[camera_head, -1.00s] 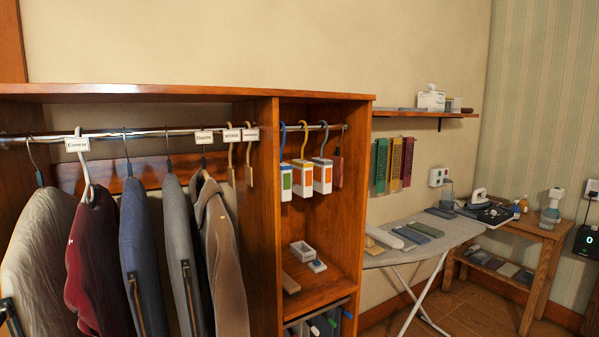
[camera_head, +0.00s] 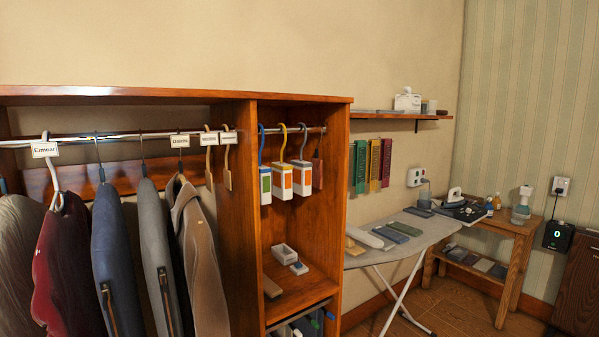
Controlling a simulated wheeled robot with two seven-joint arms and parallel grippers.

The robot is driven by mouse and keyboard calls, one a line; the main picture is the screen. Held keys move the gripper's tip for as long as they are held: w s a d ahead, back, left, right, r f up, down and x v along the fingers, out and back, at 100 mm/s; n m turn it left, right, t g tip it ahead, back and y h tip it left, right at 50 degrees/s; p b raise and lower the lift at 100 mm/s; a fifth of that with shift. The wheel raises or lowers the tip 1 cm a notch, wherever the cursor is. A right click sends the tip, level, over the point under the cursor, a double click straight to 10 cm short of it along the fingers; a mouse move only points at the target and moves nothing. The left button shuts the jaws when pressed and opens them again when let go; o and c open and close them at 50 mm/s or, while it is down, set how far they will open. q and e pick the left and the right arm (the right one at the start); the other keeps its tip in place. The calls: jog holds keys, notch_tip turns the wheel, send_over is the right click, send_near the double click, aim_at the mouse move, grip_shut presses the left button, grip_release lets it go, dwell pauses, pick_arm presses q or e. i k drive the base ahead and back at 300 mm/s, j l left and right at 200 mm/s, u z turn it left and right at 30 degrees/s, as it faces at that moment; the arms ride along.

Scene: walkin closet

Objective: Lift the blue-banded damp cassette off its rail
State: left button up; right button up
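Three white boxy cassettes hang by hooks from the rail (camera_head: 312,130) in the narrow upper compartment. The left cassette (camera_head: 265,184) has a blue hook and a green front panel. The middle cassette (camera_head: 283,181) has a yellow hook and an orange panel. The right cassette (camera_head: 302,178) has a dark greyish-blue hook, an orange panel and what looks like a bluish strip near its top. Neither of my grippers is in view.
A brown wooden block (camera_head: 317,172) hangs right of the cassettes. Below, a small white tray (camera_head: 284,254) sits on the compartment shelf (camera_head: 300,293). The divider panel (camera_head: 240,220) separates them from hanging jackets. An ironing board (camera_head: 420,235) stands to the right.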

aim_at(265, 171)
jog(key=i+l+u, duration=0.3)
jog(key=i+l, duration=0.15)
jog(key=l, duration=0.25)
jog(key=i+l+u, duration=0.15)
jog(key=l, duration=0.25)
jog(key=i+l+u, duration=0.1)
jog(key=i+l, duration=0.15)
jog(key=l, duration=0.2)
jog(key=i+l+u, duration=0.15)
jog(key=l, duration=0.25)
jog(key=i+l+u, duration=0.15)
jog(key=l, duration=0.3)
jog(key=i+l+u, duration=0.15)
jog(key=l, duration=0.35)
jog(key=l+u, duration=0.15)
jog(key=l, duration=0.3)
jog(key=i, duration=0.05)
